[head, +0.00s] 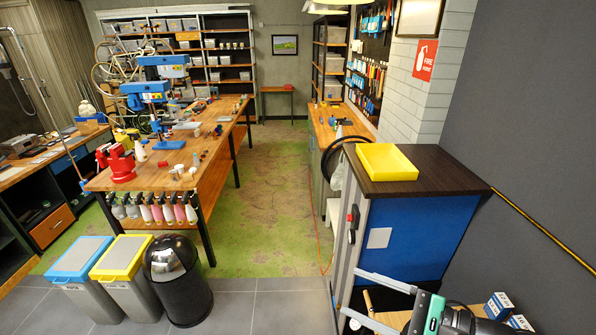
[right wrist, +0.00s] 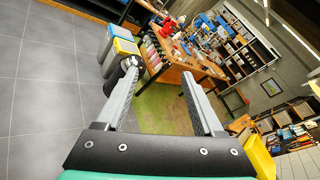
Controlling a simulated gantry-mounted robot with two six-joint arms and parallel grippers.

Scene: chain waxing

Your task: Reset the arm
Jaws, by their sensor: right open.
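My right gripper (head: 350,291) is at the lower right of the head view, in front of the blue cabinet (head: 415,240). Its two grey fingers point left and stand wide apart, with nothing between them. In the right wrist view the open gripper (right wrist: 160,68) shows both fingers reaching forward over the floor, toward the bins and the wooden workbench (right wrist: 172,75). My left gripper and arm are not in view.
A yellow tray (head: 387,162) lies on the cabinet's dark top. A black bin (head: 177,280) and two lidded bins (head: 120,257) stand at the lower left. Small blue-and-white boxes (head: 498,304) are at the lower right. The green floor (head: 270,200) between the benches is clear.

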